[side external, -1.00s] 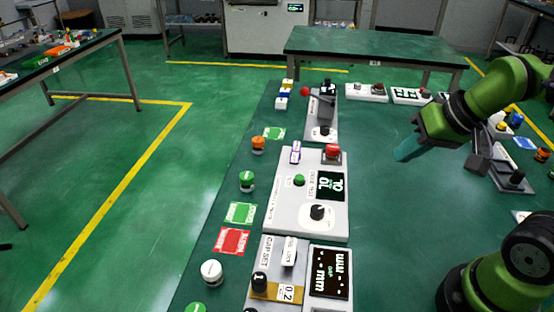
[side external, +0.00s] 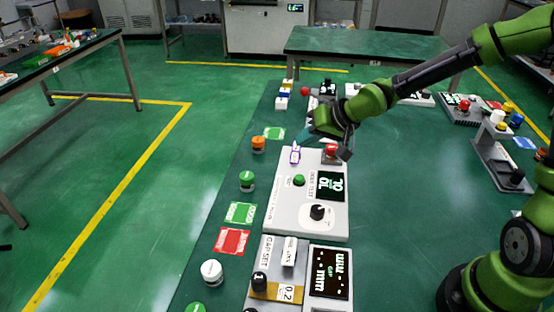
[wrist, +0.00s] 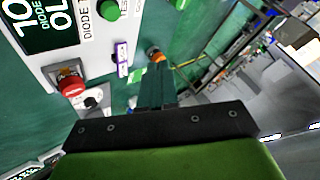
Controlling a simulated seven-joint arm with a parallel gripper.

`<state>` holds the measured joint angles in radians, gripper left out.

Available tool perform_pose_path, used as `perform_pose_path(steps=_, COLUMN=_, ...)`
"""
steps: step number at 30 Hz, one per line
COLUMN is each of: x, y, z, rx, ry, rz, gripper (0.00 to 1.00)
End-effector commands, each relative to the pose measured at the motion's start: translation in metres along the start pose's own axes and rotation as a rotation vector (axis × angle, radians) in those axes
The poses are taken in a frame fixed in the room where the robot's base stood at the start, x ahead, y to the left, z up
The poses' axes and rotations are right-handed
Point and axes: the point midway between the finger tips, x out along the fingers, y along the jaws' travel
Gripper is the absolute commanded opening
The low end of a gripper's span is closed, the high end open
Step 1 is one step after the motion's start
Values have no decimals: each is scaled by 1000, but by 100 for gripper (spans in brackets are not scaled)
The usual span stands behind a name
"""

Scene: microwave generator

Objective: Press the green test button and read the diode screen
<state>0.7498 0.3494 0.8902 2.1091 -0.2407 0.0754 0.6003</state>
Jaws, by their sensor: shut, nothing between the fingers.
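The green test button (side external: 299,180) stands on the white diode test panel (side external: 288,212), left of the dark diode screen (side external: 332,186) with pale digits. In the wrist view the green button (wrist: 108,9) is at the top edge and the screen (wrist: 42,22) is at the top left, partly cut off. My gripper (side external: 299,146) is over the panel's far edge, near the purple-framed piece (side external: 295,156), beyond the green button and apart from it. Its teal fingers (wrist: 157,68) are shut with nothing between them.
A red button (side external: 332,150) is at the panel's far right corner, close to my gripper. A black knob (side external: 317,212) sits on its near part. Orange (side external: 258,144) and green (side external: 247,181) buttons stand to the left. The gap-set unit (side external: 258,250) is nearer.

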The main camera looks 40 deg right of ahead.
Motion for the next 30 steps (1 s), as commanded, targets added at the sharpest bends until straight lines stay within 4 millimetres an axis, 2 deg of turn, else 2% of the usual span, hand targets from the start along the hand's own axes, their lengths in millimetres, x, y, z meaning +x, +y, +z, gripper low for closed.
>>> perform_pose_path(steps=3, x=0, y=-3, z=-5, rx=17, ry=25, rz=-14, gripper=0)
perform_pose_path(steps=17, x=4, y=0, z=-1, rx=22, ry=21, rz=-12, gripper=0)
perform_pose_path(steps=30, x=45, y=28, z=29, rx=21, ry=17, rz=-10, gripper=0)
